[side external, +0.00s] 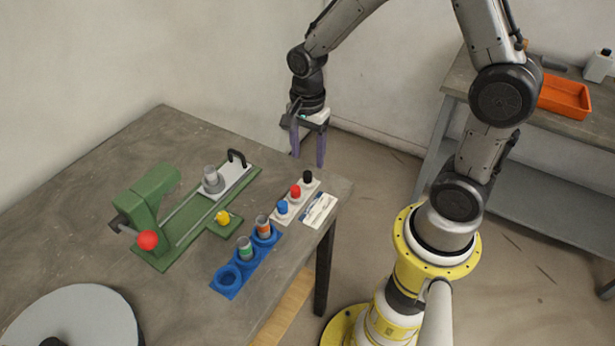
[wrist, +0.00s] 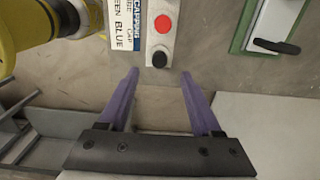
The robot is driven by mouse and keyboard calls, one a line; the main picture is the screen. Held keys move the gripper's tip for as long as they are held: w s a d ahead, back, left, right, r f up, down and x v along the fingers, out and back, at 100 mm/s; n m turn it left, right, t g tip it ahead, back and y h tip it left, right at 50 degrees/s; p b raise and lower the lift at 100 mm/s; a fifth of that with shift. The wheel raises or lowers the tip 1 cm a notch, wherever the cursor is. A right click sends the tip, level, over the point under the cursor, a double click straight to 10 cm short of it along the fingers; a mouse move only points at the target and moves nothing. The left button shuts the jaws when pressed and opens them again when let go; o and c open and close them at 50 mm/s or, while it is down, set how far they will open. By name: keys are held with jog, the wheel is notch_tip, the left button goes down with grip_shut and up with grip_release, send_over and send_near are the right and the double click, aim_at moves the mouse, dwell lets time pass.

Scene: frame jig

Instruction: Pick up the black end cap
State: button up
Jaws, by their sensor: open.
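The black end cap (side external: 307,176) stands at the far end of a white strip (side external: 274,219) on the table, in line with a red cap (side external: 295,191) and a blue cap (side external: 282,207). In the wrist view the black end cap (wrist: 160,59) shows from above, below the red cap (wrist: 163,24).
A white label card (side external: 319,210) lies beside the strip. A blue holder (side external: 226,291) carries an orange-banded and a green-banded cylinder. A green jig (side external: 155,262) has a red knob, a yellow knob and a black handle. A bench with an orange tray (side external: 566,97) stands behind.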

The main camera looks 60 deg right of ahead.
aim_at(307, 173)
jog(key=shift+a+f, duration=0.15)
jog(key=shift+f, duration=2.7)
grip_shut()
